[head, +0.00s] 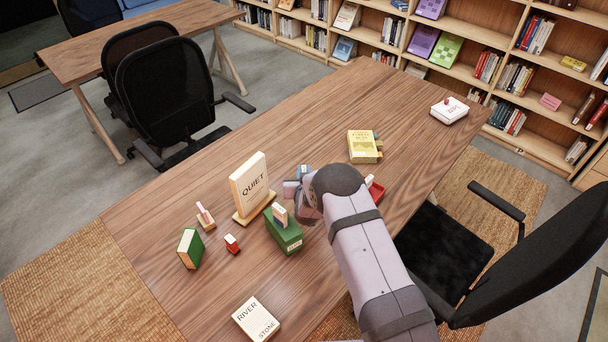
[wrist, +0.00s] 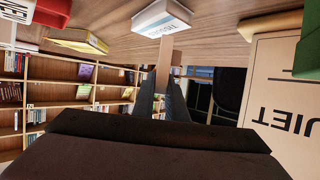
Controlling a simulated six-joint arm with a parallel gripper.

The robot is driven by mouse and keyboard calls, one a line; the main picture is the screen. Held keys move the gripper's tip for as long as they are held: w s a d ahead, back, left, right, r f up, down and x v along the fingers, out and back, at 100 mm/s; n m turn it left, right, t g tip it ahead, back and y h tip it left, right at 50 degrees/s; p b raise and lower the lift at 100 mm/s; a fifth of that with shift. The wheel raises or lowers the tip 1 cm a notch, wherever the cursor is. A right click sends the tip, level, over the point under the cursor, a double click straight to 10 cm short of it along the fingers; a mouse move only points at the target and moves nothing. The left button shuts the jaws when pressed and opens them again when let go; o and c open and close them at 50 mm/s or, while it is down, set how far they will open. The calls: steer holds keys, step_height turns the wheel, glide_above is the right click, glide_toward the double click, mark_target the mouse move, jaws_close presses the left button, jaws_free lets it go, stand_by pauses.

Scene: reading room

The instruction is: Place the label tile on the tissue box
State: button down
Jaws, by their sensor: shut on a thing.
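My gripper (wrist: 163,88) is shut on a narrow tan piece, taken as the label tile (wrist: 164,62), seen edge-on in the wrist view. Its face is hidden there, and in the head view my arm hides it. A small white and blue box with lettering, taken as the tissue box (wrist: 166,18), sits on the table just beyond the tile. In the head view only a bit of this box (head: 305,171) shows behind my gripper (head: 294,190). The tile's end overlaps the box in the wrist view; I cannot tell whether they touch.
A red tray (head: 376,190) is on the right. A yellow book (head: 362,146) and a white box (head: 449,111) lie farther off, with bare table between.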

steer(key=shift+f, duration=0.95)
steer(key=shift+f, duration=0.2)
steer(key=c, duration=1.8)
jaws_free()
steer(key=shift+o, duration=0.2)
steer(key=shift+r, duration=0.25)
steer(key=shift+s+r, duration=0.2)
steer(key=shift+s, duration=0.4)
step_height(320, 180, up, 8)
steer(key=s+b, duration=0.1)
steer(key=b, duration=0.1)
steer(key=shift+s+f, duration=0.2)
steer(key=shift+s, duration=0.1)
steer(key=shift+r, duration=0.1)
